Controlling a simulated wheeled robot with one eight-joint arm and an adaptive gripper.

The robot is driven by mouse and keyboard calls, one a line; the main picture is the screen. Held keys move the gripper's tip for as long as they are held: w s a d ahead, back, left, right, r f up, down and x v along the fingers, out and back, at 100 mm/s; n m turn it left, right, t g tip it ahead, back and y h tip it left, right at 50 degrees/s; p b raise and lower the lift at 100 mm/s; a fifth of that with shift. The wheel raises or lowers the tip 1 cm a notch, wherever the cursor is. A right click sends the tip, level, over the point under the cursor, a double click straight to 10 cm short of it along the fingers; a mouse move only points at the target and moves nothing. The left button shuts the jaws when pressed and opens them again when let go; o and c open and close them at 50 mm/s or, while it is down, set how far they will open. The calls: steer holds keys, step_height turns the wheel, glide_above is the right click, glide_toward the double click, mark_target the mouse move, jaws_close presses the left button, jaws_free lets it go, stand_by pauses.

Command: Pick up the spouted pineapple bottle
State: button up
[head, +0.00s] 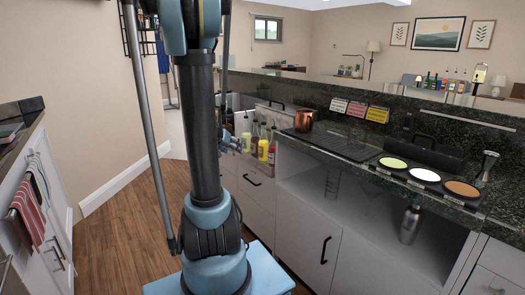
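A small group of spouted bottles stands in the bar's recess, just right of my arm. A bottle with yellow contents (263,150) stands in the middle of the group; it may be the pineapple one, but its label is too small to read. A paler yellowish bottle (246,141) is to its left, and another bottle with a yellow lower part (272,153) is to its right. The end of my arm with my gripper (235,144) shows small beside the bottles on their left, partly behind my arm. Its fingers are too small to tell open from shut.
The dark counter holds a copper cup (304,121), a black mat (342,143) and a tray of round coloured rimmers (425,176). A metal shaker (409,224) stands on the open shelf below. A cabinet with towels (28,215) is at left; wooden floor (120,240) lies clear between.

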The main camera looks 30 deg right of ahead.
mark_target(264, 134)
steer(key=w+d+f+m+h, duration=0.1)
steer(key=w+d+f, duration=0.1)
steer(key=w+d, duration=0.2)
steer(key=w+d+f+m+h, duration=0.1)
steer(key=w+d, duration=0.3)
steer(key=d, duration=0.6)
steer(key=w+d+f+h, duration=0.1)
steer(key=w+d+f, duration=0.2)
steer(key=d, duration=0.3)
steer(key=shift+w+d+f+m+t, duration=0.4)
steer(key=shift+f, duration=0.15)
steer(key=shift+x, duration=3.25)
steer(key=c, duration=1.1)
steer(key=shift+c, duration=0.2)
steer(key=shift+r, duration=0.1)
step_height(264, 134, up, 10)
steer(key=shift+f, duration=0.1)
